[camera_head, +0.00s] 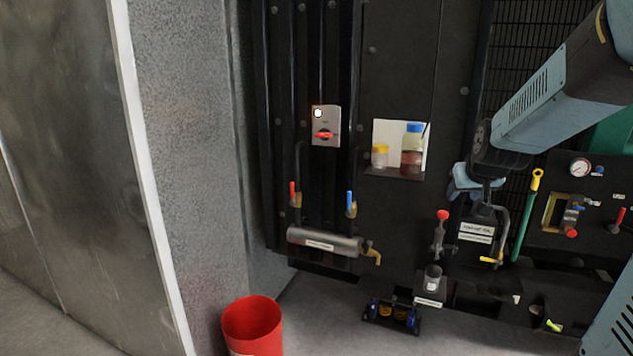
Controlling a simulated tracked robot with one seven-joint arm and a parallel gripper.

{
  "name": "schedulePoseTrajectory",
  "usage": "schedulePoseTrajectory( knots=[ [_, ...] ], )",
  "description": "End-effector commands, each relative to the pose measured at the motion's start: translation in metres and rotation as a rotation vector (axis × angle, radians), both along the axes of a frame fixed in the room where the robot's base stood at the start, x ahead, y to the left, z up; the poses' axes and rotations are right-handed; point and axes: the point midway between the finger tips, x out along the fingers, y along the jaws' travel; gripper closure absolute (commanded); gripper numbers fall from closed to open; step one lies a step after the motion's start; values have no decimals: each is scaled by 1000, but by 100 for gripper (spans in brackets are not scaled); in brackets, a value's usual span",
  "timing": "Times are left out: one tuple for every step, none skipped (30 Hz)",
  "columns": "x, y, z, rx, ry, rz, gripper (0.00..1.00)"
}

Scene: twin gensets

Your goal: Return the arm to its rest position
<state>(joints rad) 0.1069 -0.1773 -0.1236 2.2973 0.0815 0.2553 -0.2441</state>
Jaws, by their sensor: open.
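My arm comes in from the upper right as a large pale blue-grey link with vent slots and a black end. Below it is a smaller pale blue and dark wrist part. My gripper (484,207) appears as the small dark end below this, pointing down in front of the labelled box (477,232) on the dark panel. It is open, with nothing seen held in it. Its fingertips are small and hard to make out against the dark background, and I cannot tell whether they touch the box.
The dark genset panel carries a switch box (326,126), a shelf with bottles (412,150), a metal cylinder (325,242) and a green-handled lever (525,220). A small tray (392,316) and a red bucket (252,326) stand below. Open floor shows between bucket and tray.

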Motion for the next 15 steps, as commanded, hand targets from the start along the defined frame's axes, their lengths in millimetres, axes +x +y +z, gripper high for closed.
schedulePoseTrajectory(
  knots=[
    [-15, 11, 8, 12, 8, 12, 53],
    [-24, 17, 10, 21, 17, 17, 53],
    [-36, 25, 14, 30, 30, 24, 53],
    [-45, 30, 16, 36, 39, 31, 53],
    [-54, 36, 18, 43, 50, 35, 53],
    [-66, 43, 20, 52, 63, 41, 53],
    [-75, 48, 22, 57, 73, 46, 53],
    [-85, 53, 24, 63, 82, 50, 53],
    [-98, 59, 25, 69, 95, 55, 53],
    [-107, 64, 26, 73, 106, 59, 53],
    [-117, 68, 27, 77, 117, 64, 53],
    [-130, 74, 28, 80, 131, 68, 53],
    [-140, 78, 29, 83, 141, 71, 53],
    [-149, 81, 29, 86, 151, 74, 53],
    [-162, 86, 29, 89, 165, 76, 53]
  ],
)
